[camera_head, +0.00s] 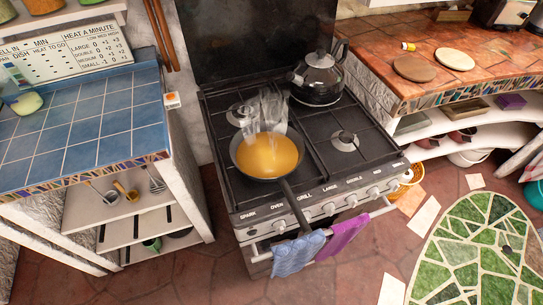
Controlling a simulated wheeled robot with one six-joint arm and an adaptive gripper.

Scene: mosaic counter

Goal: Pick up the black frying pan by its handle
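A black frying pan (236,163) sits on the front left of the stove. Its inside is filled with something yellow-orange (268,157). The pan's dark handle (294,207) points toward the stove's front edge and ends above the towels on the rail. My gripper is not in view, so I cannot tell its state or where it is relative to the pan.
A dark kettle (320,77) stands at the stove's back right. Whitish, see-through wisps (266,112) rise behind the pan. Blue (297,255) and purple (342,236) towels hang on the rail. A blue-tiled counter (80,125) is left and a terracotta-tiled counter (470,85) right.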

